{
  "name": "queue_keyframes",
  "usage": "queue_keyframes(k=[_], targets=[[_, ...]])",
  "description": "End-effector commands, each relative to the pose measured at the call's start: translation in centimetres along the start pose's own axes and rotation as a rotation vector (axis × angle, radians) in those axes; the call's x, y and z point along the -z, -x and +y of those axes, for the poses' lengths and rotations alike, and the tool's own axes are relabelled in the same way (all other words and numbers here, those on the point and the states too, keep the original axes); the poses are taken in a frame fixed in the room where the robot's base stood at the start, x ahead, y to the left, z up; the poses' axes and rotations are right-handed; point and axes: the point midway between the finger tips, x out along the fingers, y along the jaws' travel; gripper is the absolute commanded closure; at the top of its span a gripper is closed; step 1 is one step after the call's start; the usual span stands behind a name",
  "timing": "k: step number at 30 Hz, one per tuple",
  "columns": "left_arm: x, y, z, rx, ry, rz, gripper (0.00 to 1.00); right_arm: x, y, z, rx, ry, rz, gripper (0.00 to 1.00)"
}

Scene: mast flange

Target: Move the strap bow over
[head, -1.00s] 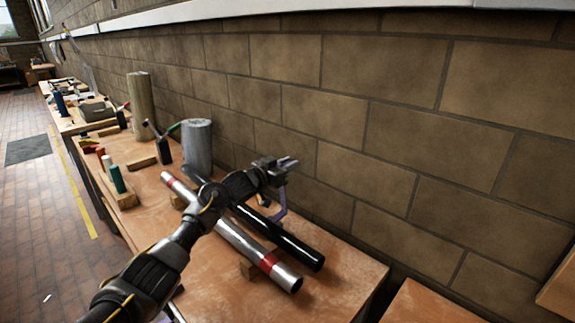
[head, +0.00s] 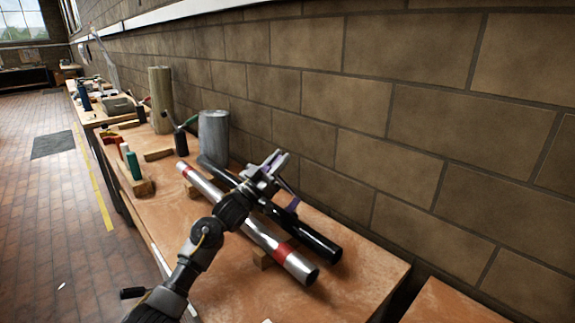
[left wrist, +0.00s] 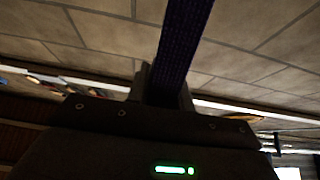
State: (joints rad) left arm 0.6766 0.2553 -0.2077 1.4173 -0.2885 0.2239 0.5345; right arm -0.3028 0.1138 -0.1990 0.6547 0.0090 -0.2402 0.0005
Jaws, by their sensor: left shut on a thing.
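The strap bow is a dark purple band. In the left wrist view the strap bow (left wrist: 184,45) rises from between my jaws and runs out of the top edge. In the head view my left gripper (head: 277,162) is shut on it, above the black tube (head: 308,238). A purple piece of the bow (head: 292,204) shows below the gripper, close to the black tube; I cannot tell whether it touches. A silver tube with red bands (head: 262,238) lies beside the black one. My right gripper is out of view.
The tubes rest on wooden blocks (head: 262,257) on the orange-brown bench (head: 350,283). A grey cylinder (head: 213,137) and a tall tan cylinder (head: 161,98) stand beyond. The block wall (head: 400,160) bounds the right side. The bench's front right area is clear.

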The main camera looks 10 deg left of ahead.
Motion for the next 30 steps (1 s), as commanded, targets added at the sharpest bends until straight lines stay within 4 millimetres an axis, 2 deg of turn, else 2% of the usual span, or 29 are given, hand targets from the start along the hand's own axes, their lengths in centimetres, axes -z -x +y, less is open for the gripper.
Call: queue_keyframes(k=[1, 6, 20, 21, 24, 26, 30], targets=[[-0.2, 0.6, 0.0, 0.001, 0.0, 0.018, 1.0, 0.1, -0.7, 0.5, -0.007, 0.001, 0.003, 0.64], [0.2, 1.3, 0.0, 0.0, 0.0, 0.062, 1.0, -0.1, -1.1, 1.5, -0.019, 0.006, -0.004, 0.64], [0.5, 1.5, 0.0, 0.0, 0.0, 0.077, 1.0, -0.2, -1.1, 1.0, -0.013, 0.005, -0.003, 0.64], [0.5, 1.5, 0.0, 0.0, 0.001, 0.077, 0.77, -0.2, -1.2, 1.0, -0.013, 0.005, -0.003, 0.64], [0.5, 1.5, 0.0, 0.0, 0.001, 0.077, 0.64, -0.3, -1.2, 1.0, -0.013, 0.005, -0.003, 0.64], [0.5, 1.5, 0.0, 0.0, 0.001, 0.077, 0.56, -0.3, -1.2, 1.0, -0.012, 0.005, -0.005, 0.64], [0.5, 1.5, 0.0, 0.0, 0.0, 0.077, 0.56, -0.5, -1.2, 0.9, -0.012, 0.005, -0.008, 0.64]])
